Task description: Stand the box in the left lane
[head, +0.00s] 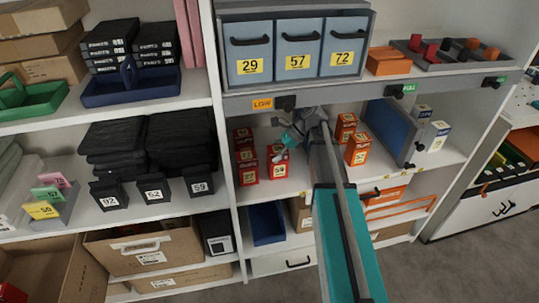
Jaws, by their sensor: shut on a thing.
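My gripper (281,150) is over the middle shelf, under the orange LOW label. It is shut on a red box (278,169) with a pale label. The box looks upright; I cannot tell whether its base touches the shelf. Left of it stands a row of similar red boxes (247,172), one behind another, with a small gap between. My arm hides the shelf between the two groups, and the fingertips are small and partly hidden.
A blue panel (388,128) and white boxes (437,137) stand farther right on this shelf. A grey shelf edge with the LOW label (262,104) and black knobs hangs above. Blue bins (247,64) are above it. A white upright (222,130) bounds the left side.

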